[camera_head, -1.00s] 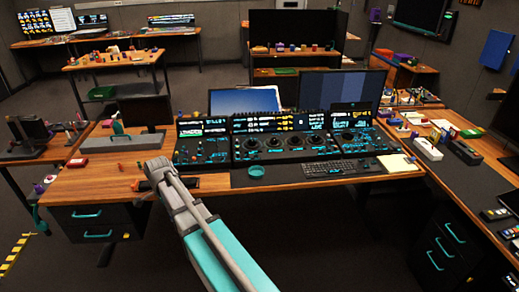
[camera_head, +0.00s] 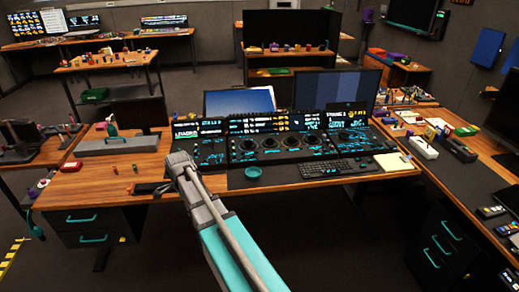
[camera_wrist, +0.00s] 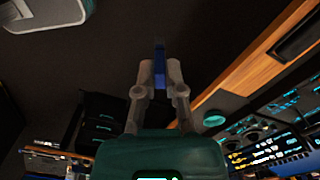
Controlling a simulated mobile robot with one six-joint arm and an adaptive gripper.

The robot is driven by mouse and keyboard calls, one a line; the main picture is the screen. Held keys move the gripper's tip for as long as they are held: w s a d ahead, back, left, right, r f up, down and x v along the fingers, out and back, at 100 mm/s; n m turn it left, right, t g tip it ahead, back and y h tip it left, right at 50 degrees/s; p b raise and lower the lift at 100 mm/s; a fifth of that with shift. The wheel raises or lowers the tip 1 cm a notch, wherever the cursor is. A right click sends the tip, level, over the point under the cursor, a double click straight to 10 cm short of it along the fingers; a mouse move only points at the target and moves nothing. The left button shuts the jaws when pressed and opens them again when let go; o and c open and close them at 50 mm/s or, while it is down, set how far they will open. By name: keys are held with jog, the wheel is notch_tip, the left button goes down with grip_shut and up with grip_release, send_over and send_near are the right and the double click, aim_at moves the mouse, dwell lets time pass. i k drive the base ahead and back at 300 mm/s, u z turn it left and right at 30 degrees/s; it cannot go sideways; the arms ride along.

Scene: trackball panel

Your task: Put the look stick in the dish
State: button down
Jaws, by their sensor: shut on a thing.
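My gripper (camera_wrist: 159,74) is shut on a slim blue stick (camera_wrist: 160,52), which I take to be the look stick. The stick points out past the fingertips in the wrist view. In the head view my gripper (camera_head: 178,160) is over the front of the desk, left of the dish, and the stick cannot be made out there. The dish (camera_head: 253,172) is a small round teal one on the dark mat in front of the console. It also shows in the wrist view (camera_wrist: 214,118), right of the fingers and apart from the stick.
The console (camera_head: 270,146) with lit screens stands behind the dish. A keyboard (camera_head: 327,168) lies to the dish's right, and a yellowish notepad (camera_head: 393,162) beyond it. A dark flat item (camera_head: 149,188) and small red pieces lie left of my gripper. A long grey block (camera_head: 112,145) is farther left.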

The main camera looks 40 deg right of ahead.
aim_at(253, 175)
jog(key=z, duration=0.95)
jog(key=i, duration=1)
